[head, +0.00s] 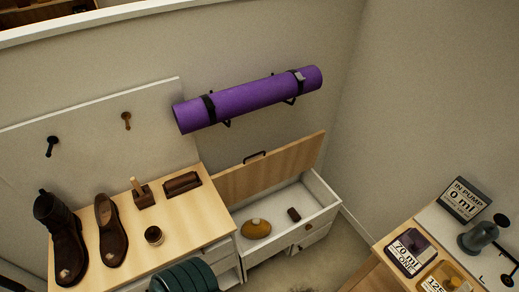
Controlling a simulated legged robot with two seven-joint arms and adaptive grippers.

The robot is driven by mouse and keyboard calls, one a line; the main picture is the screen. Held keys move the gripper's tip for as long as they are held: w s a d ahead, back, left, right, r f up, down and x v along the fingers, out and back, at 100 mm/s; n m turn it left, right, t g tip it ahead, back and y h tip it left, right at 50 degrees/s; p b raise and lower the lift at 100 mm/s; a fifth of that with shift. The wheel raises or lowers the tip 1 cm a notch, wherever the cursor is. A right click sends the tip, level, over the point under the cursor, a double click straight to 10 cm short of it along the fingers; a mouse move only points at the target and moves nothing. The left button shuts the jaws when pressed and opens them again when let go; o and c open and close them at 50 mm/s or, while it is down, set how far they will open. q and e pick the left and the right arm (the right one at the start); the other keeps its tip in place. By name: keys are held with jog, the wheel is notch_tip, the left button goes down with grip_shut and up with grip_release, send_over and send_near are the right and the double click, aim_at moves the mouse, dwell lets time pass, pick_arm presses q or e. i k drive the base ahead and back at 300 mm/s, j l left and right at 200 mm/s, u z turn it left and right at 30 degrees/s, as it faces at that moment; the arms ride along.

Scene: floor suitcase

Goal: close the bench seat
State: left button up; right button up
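The bench seat is a pale wooden lid (265,168) with a dark handle (255,155) near its upper edge. It stands raised and leaning back at the rear of a white bench box (322,205). The box is open at the top. Inside it lie a round tan-brown object (256,229) and a small dark brown block (294,214). Neither of my grippers shows in the head view, so I cannot see whether they are open or shut.
A wooden-topped cabinet (125,225) on the left holds boots, a shoe and brushes. A dark green ribbed object (185,277) is at the bottom edge. A purple rolled mat (250,98) hangs on the wall above the lid. A counter (395,235) with signs stands right.

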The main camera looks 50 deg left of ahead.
aim_at(235, 184)
jog(key=u, duration=1.45)
jog(key=i+l+z, duration=0.2)
jog(key=l, duration=0.15)
jog(key=k, duration=0.05)
